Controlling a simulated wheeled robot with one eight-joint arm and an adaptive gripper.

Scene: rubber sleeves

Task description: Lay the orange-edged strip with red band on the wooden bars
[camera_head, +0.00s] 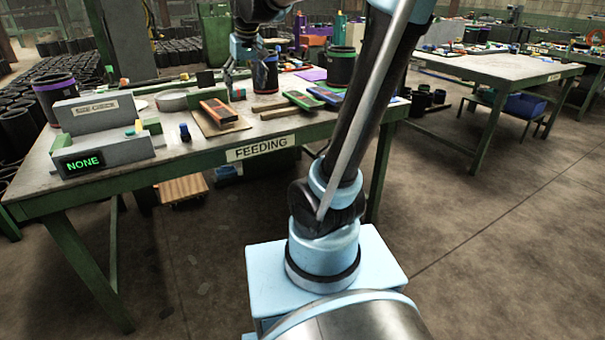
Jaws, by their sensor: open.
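An orange-edged strip (219,110) with a dark middle lies on the feeding table, on or just above a flat tan wooden piece (210,125). Its red band is too small to make out. A pale wooden bar (284,113) shows beside a green-edged strip; I cannot tell whether it is one of the wooden bars. My gripper (240,76) is open, pointing down over the table behind the orange-edged strip.
My arm hides part of the table's right end.

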